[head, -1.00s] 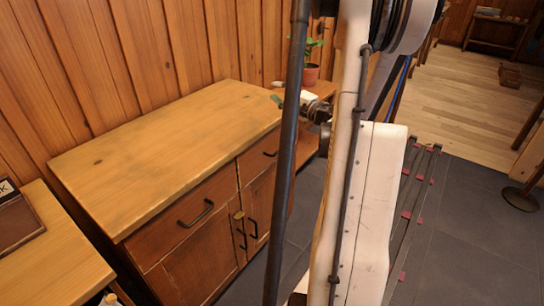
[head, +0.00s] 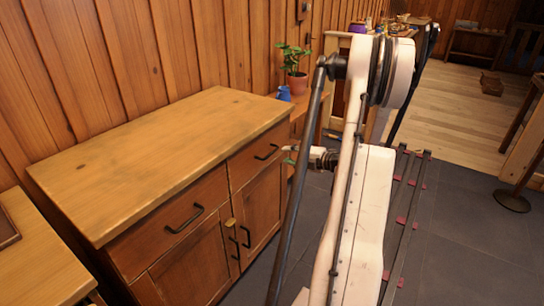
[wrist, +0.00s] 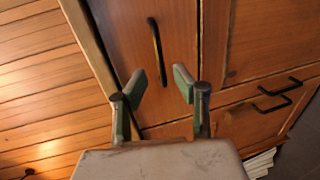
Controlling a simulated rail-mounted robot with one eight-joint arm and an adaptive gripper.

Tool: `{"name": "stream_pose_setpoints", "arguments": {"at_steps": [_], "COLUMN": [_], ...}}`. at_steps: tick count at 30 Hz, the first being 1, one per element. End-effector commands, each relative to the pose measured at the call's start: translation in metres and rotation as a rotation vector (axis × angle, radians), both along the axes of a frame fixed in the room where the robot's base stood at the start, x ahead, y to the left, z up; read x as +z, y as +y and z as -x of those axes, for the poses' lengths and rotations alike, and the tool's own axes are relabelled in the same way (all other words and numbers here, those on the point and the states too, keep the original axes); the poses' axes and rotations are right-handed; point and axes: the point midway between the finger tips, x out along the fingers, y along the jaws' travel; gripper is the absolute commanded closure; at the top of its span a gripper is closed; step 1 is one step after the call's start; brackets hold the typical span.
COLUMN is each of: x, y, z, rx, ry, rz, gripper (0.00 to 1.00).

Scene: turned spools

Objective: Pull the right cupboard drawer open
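The wooden cupboard (head: 130,150) stands against the plank wall. Its right drawer (head: 247,163) looks closed, with a dark bar handle (head: 266,152). In the wrist view the drawer front (wrist: 180,30) appears turned on its side, with its handle (wrist: 155,52) running upright in the picture. My gripper (head: 291,154) is just off the right end of the drawer front in the head view. In the wrist view my gripper (wrist: 160,84) shows two green-padded fingers spread apart, with nothing between them. The handle lies beyond the fingertips, and no contact shows.
The left drawer (head: 170,225) and two doors below, with dark handles (head: 246,237), look closed. A potted plant (head: 294,70) and a blue object (head: 284,93) stand behind the cupboard's right end. A wooden table (head: 40,265) is at left. Grey floor is clear in front.

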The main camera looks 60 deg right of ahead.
Motion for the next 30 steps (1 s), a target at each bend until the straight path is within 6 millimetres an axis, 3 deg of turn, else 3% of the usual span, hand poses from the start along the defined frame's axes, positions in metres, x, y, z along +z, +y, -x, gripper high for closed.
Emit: {"name": "stream_pose_setpoints", "arguments": {"at_steps": [6, 12, 26, 30], "x": [-0.010, -0.014, -0.015, -0.015], "y": [0.001, 0.001, 0.001, 0.001], "z": [-0.040, -0.065, -0.075, -0.075], "rx": [0.002, 0.000, -0.001, -0.001], "ry": [0.000, -0.001, -0.001, -0.001], "rz": [0.000, 0.000, 0.000, 0.000], "gripper": [0.72, 0.72, 0.72, 0.90]}}
